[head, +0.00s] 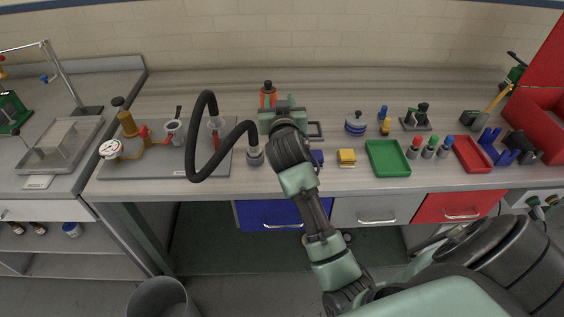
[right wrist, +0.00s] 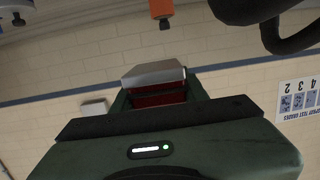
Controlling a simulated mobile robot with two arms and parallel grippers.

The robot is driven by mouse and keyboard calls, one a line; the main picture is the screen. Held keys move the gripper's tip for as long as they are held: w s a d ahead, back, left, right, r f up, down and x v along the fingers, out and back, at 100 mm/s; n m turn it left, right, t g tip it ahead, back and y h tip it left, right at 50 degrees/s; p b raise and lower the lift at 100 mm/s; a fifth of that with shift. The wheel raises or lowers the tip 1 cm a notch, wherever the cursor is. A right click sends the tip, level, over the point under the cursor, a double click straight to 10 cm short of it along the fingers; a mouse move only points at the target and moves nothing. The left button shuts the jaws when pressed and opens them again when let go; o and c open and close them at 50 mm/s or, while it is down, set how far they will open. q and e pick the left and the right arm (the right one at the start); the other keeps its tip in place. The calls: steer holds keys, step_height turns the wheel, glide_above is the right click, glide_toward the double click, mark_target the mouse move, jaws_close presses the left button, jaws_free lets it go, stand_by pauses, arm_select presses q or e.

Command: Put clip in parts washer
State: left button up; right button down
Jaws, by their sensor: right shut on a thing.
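My right gripper (head: 283,108) is over the middle of the bench in the head view. In the right wrist view it is shut on a small grey-and-red piece (right wrist: 153,72), which shows between the green fingers. This piece may be the clip, but its shape is partly hidden by the gripper. In the head view the gripper covers it. My left gripper is not in view.
An orange bottle (head: 268,95) stands just behind my right gripper. A black hose (head: 205,165) arches to its left, by a brass gauge fitting (head: 130,125).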

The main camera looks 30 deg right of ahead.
steer(key=shift+w+d+r+m+h, duration=0.2)
steer(key=shift+w+d, duration=0.1)
steer(key=shift+d, duration=0.15)
steer(key=shift+w+d+r+m+h, duration=0.15)
steer(key=shift+w+d+h, duration=0.1)
steer(key=shift+d, duration=0.15)
step_height(320, 180, down, 15)
steer(key=shift+a+f+b, duration=0.1)
steer(key=shift+b, duration=0.3)
steer(key=shift+f+b, duration=0.9)
steer(key=shift+f, duration=1.35)
steer(key=c, duration=0.8)
jaws_free()
steer(key=shift+o, duration=0.2)
steer(key=shift+f, duration=0.2)
